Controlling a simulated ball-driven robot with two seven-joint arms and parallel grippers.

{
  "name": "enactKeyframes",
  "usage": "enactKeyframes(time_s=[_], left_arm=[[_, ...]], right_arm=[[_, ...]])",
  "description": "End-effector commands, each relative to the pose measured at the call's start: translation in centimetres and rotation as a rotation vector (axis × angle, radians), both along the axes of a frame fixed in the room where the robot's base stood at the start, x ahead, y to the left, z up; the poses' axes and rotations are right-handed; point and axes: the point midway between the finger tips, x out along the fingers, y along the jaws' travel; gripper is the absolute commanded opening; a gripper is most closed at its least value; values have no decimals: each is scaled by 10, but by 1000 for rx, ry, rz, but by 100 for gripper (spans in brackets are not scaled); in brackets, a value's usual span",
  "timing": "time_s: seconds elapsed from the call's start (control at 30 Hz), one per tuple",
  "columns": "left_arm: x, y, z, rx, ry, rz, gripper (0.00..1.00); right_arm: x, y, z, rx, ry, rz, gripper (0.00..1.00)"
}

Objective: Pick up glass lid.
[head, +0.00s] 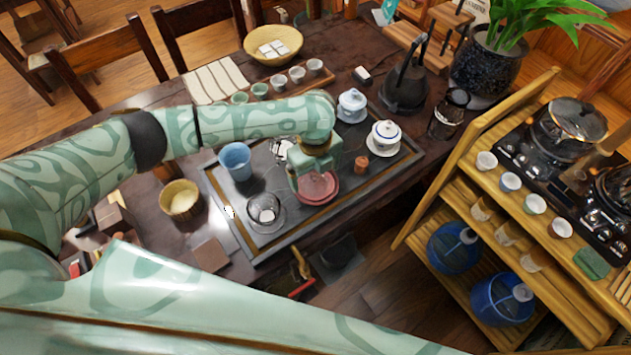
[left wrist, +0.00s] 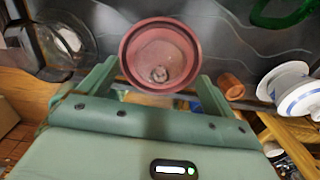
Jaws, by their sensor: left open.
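My left gripper (head: 316,180) is open above a pink round bowl (head: 318,190) on the dark tea tray. In the left wrist view, the bowl (left wrist: 140,40) shows between and beyond the fingers of the gripper (left wrist: 158,86). My right gripper is not in view.
A blue cup (head: 235,160), a small terracotta piece (head: 361,164) and a white lidded cup (head: 386,135) surround the gripper on the tray (head: 222,206). A glass pot (head: 575,118) sits on the wooden shelf unit at right. A woven basket (head: 180,199) stands left.

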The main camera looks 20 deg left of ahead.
Motion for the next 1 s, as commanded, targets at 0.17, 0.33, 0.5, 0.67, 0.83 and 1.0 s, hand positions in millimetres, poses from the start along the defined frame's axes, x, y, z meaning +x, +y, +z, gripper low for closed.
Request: enactKeyframes(time_s=[0.17, 0.33, 0.5, 0.67, 0.83, 1.0], left_arm=[[0, 0, -20, 0, 0, -1, 90], [0, 0, -18, -1, -1, -1, 84], [0, 0, -18, 0, 0, -1, 44], [0, 0, -18, 0, 0, -1, 44], [0, 0, -17, 0, 0, -1, 44], [0, -1, -6, 0, -2, -2, 44]], right_arm=[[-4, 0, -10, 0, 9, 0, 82], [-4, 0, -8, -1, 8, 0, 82], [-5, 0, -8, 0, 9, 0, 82], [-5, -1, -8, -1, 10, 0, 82], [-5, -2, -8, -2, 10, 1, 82], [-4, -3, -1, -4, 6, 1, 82]])
